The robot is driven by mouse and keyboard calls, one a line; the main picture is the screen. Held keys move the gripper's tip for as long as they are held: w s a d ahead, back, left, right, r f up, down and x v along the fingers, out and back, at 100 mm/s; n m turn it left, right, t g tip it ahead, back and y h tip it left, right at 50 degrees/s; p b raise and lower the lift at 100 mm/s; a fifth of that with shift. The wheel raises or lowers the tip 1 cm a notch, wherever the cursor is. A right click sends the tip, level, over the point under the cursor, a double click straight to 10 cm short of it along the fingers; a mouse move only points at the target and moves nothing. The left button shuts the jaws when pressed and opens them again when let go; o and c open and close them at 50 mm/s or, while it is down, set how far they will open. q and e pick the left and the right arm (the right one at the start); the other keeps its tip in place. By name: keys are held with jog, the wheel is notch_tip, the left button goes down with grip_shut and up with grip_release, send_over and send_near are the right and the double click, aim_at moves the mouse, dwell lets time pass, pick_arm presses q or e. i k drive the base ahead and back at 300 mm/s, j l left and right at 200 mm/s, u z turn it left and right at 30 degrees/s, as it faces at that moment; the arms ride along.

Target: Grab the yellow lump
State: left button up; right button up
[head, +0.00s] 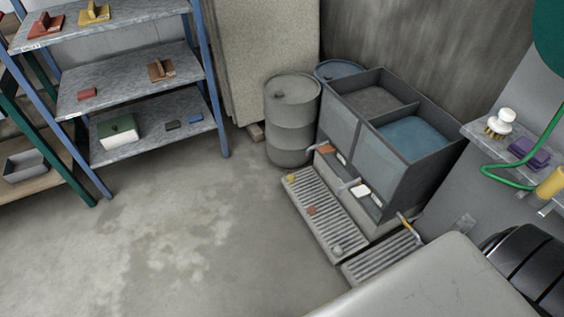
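A small yellow lump (291,178) lies at the far left corner of the slatted grate (322,215) on the floor, in front of the grey barrel. It is tiny in the head view, so its exact shape is hard to tell. Neither of my grippers shows in the head view.
A grey barrel (291,130) and a two-part tank (415,100) stand behind the grate. A blue-framed shelf (140,80) stands at left, with a yellow block (94,13) on top. A pale grey surface (440,285) fills the bottom right. The floor at left is clear.

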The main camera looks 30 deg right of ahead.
aim_at(291, 178)
jog(key=i+z, duration=0.35)
jog(key=i+j+z, duration=0.35)
jog(key=i, duration=0.2)
jog(key=l, duration=0.1)
